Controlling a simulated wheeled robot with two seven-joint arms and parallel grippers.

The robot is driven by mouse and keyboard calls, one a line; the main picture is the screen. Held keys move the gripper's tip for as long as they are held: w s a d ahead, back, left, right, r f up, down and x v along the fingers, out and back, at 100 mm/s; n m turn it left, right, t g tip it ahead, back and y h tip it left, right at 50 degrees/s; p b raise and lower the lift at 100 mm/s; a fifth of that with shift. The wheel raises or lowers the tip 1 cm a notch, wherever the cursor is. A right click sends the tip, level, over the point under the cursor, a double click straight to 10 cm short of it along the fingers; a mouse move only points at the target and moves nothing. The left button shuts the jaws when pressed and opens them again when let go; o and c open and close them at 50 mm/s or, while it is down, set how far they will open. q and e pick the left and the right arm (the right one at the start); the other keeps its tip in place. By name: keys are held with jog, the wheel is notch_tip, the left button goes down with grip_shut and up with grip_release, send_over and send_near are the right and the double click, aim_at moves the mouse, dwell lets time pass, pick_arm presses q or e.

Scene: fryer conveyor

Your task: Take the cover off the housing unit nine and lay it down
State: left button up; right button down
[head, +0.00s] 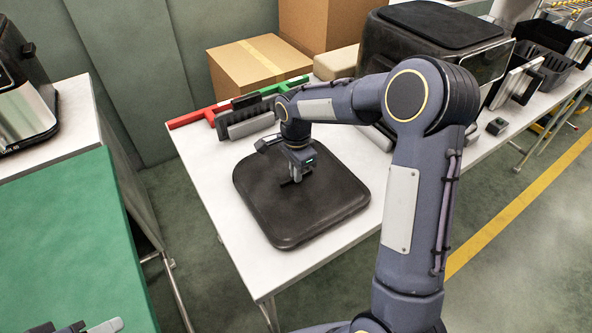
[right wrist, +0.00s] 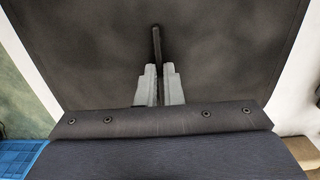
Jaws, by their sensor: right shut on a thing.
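The cover (head: 335,205) is a dark, square plate with rounded corners. It appears to lie flat on the white table (head: 205,170). My right gripper (head: 297,181) is above its middle, shut on its thin upright handle. In the right wrist view the cover (right wrist: 85,55) fills most of the picture, and the grey fingers (right wrist: 158,88) close on the dark handle (right wrist: 156,45). My left gripper (head: 88,327) shows only in part at the bottom left, over a green surface. A dark housing (head: 440,45) stands at the back; no number is readable on it.
Red and green bars (head: 235,106) and a grey ribbed block (head: 247,125) lie just behind the cover. Cardboard boxes (head: 255,75) stand at the back. Another dark housing (head: 25,85) is at the far left. A gap separates the table from the green surface (head: 70,235).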

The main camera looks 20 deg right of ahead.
jog(key=shift+f, duration=0.2)
jog(key=c, duration=1.5)
grip_release()
notch_tip(320, 180, up, 8)
jog(key=shift+f, duration=0.2)
jog(key=s+r+n+t+y+p, duration=0.1)
jog(key=s+r+n, duration=0.25)
jog(key=s, duration=0.35)
jog(key=s+r+n+t+y, duration=0.1)
jog(key=s+r+n, duration=0.25)
jog(key=s, duration=0.25)
jog(key=s+a+n+t+y, duration=0.1)
jog(key=s+n, duration=0.2)
jog(key=s, duration=0.4)
jog(key=s+a+f+n+t+p, duration=0.1)
jog(key=s+a+n+t, duration=0.1)
jog(key=s+n, duration=0.2)
jog(key=s, duration=0.3)
jog(key=shift+a+n+t+y, duration=0.3)
jog(key=shift+y, duration=0.1)
